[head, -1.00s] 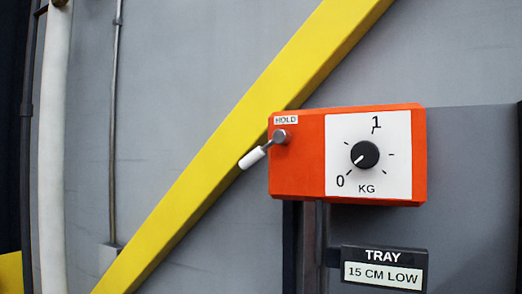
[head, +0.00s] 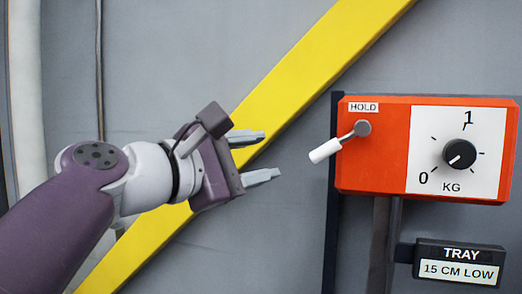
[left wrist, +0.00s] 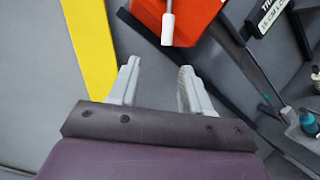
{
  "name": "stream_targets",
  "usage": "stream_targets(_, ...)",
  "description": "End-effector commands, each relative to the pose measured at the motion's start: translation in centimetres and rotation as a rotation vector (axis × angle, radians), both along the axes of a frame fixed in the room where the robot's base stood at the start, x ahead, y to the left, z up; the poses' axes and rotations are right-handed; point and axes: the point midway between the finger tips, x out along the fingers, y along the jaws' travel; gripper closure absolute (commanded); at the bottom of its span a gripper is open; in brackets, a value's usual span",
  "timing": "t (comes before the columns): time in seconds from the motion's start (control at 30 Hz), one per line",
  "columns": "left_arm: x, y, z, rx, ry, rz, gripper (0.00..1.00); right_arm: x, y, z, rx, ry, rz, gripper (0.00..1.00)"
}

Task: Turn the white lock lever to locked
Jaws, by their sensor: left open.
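The white lock lever (head: 326,150) sticks out down and to the left from a grey pivot (head: 362,128) on the orange box (head: 372,165), under a HOLD label (head: 363,107). My left gripper (head: 263,156) is open and empty, to the left of the lever and apart from it, its fingers pointing right. In the left wrist view the lever's white handle (left wrist: 168,28) hangs beyond and between the open fingers (left wrist: 155,85), below the orange box (left wrist: 197,15). My right gripper is in neither view.
The box has a black dial (head: 459,154) on a white face marked 0, 1 and KG. A TRAY sign (head: 458,264) hangs below it. A yellow diagonal beam (head: 300,75) runs behind my left gripper. A teal-capped bottle (left wrist: 309,122) stands at right in the left wrist view.

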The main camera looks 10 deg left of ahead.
Motion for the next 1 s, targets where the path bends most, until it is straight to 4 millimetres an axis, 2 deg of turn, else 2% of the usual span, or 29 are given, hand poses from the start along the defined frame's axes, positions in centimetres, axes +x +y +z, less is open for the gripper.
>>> stream_targets(0.13,0.0,-0.5,-0.1,-0.092,0.071,-0.023,0.52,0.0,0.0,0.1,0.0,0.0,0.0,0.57)
stream_targets(0.27,1.3,-1.5,0.2,-0.103,0.082,-0.026,0.52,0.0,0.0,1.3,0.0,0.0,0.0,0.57)
stream_targets(0.5,6.3,-5.2,0.4,-0.1,0.083,-0.024,0.52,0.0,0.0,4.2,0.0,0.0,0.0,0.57)
stream_targets(0.7,9.3,-7.4,0.1,-0.099,0.081,-0.022,0.52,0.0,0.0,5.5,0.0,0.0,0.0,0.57)
stream_targets(1.0,10.1,-7.9,-0.2,-0.098,0.078,-0.019,0.52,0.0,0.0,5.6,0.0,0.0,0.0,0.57)
